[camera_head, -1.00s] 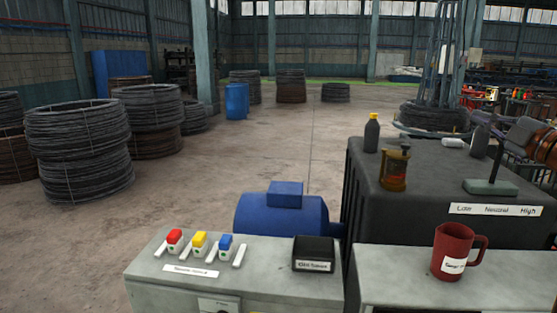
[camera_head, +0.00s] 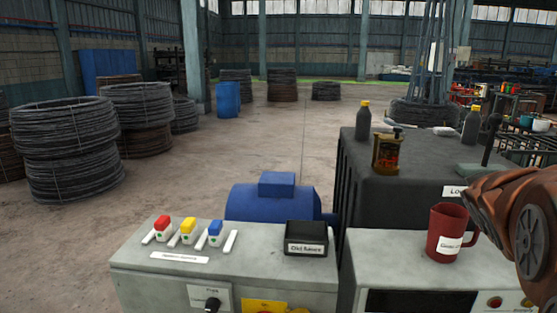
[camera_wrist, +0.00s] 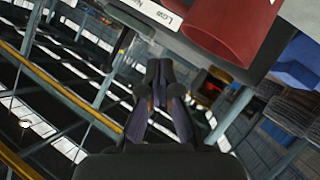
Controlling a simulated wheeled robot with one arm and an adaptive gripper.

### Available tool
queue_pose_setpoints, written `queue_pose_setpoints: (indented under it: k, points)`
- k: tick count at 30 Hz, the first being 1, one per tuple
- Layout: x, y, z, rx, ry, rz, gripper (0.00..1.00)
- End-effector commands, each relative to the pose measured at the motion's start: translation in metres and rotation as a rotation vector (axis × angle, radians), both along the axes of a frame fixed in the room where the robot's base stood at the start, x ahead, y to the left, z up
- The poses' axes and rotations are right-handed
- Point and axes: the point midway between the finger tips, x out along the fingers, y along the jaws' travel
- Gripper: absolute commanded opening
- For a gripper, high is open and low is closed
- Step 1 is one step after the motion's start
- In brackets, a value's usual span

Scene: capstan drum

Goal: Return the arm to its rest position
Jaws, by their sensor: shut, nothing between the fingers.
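In the wrist view my gripper (camera_wrist: 160,72) is shut, with its dark fingers together and nothing between them. In the head view my reddish-brown arm enters at the right edge, beside the red mug (camera_head: 447,232), and my gripper is out of that picture. The red mug also shows large at the top of the wrist view (camera_wrist: 232,30), apart from the fingers. The arm hides part of the black machine housing's label and right side.
A grey control box (camera_head: 140,262) with red, yellow and blue switches stands in front. A black tray (camera_head: 306,238) sits on it. Wire coils (camera_head: 65,150) stand left; the floor between is open.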

Motion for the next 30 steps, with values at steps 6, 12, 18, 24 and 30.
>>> queue_pose_setpoints:
  k: [6, 12, 18, 24, 30]
  points:
    - [-0.055, 0.056, -0.091, 0.215, 0.214, -0.065, 0.00]
    - [-0.122, 0.118, -0.166, 0.392, 0.451, -0.100, 0.00]
    - [-0.206, 0.186, -0.226, 0.540, 0.725, -0.106, 0.00]
    - [-0.288, 0.239, -0.259, 0.637, 0.979, -0.099, 0.00]
    - [-0.328, 0.262, -0.266, 0.673, 1.102, -0.093, 0.00]
